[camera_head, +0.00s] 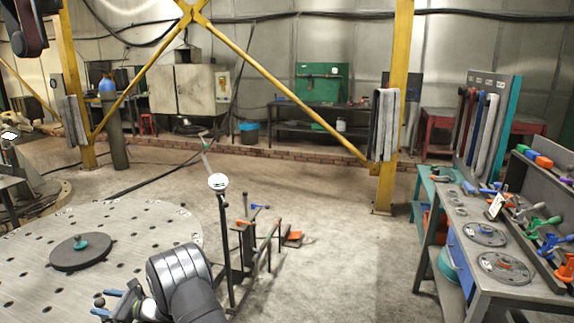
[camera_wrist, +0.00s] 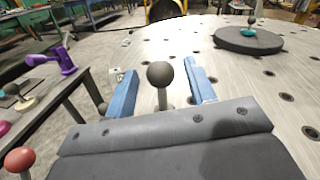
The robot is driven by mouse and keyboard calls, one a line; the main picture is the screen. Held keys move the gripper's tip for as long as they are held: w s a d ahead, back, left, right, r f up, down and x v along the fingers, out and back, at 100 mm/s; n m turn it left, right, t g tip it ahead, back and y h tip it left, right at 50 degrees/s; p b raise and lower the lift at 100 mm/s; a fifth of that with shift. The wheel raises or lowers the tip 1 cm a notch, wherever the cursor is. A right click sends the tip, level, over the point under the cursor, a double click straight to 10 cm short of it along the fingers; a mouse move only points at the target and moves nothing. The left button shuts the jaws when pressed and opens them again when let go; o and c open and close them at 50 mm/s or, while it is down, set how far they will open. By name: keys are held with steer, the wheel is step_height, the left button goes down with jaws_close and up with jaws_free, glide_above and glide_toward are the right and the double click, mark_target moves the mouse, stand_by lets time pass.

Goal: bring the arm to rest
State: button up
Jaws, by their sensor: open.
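My gripper (camera_head: 106,302) is low over the round perforated metal table (camera_head: 150,226) in the head view. In the wrist view my gripper (camera_wrist: 160,68) has its two blue fingers spread apart. A dark ball on a short pale stem (camera_wrist: 160,75) shows between the fingers, with gaps on both sides; I cannot tell what its stem stands on. A dark round disc (camera_head: 81,255) with a teal-based knob lies on the table, apart from my gripper. The disc (camera_wrist: 248,41) also shows at upper right in the wrist view.
A grey workbench (camera_head: 540,297) with discs and coloured clamps stands at right. A dark stand with upright posts (camera_head: 250,250) is just right of the table. A purple clamp (camera_wrist: 66,60) and a red ball (camera_wrist: 19,160) are at left in the wrist view. Open floor (camera_head: 340,220) lies beyond.

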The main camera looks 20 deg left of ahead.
steer(key=shift+s+a, duration=0.25)
steer(key=shift+a, duration=0.85)
steer(key=shift+f, duration=0.35)
